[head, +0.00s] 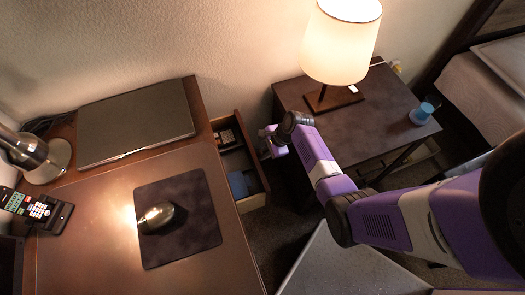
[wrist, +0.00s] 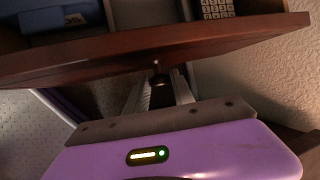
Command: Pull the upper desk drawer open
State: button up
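The upper desk drawer (head: 257,200) stands pulled out from the right side of the wooden desk (head: 95,235), its inside showing. In the wrist view its brown front (wrist: 230,42) crosses the top of the picture. My gripper (head: 268,137) is at the outer side of the drawer front. In the wrist view its two fingers (wrist: 160,90) stand on either side of a small dark drawer knob (wrist: 158,79) and appear shut on it. The fingertips are partly hidden under the drawer front's edge.
The drawer holds a blue item (head: 238,185) and a calculator-like keypad (head: 226,138). A laptop (head: 137,122), a mouse (head: 157,217) on a dark pad (head: 200,240) and a phone (head: 38,208) lie on the desk. A side table (head: 385,125) with a lit lamp (head: 341,45) stands close right.

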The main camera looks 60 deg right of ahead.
grip_shut()
dwell(1.1)
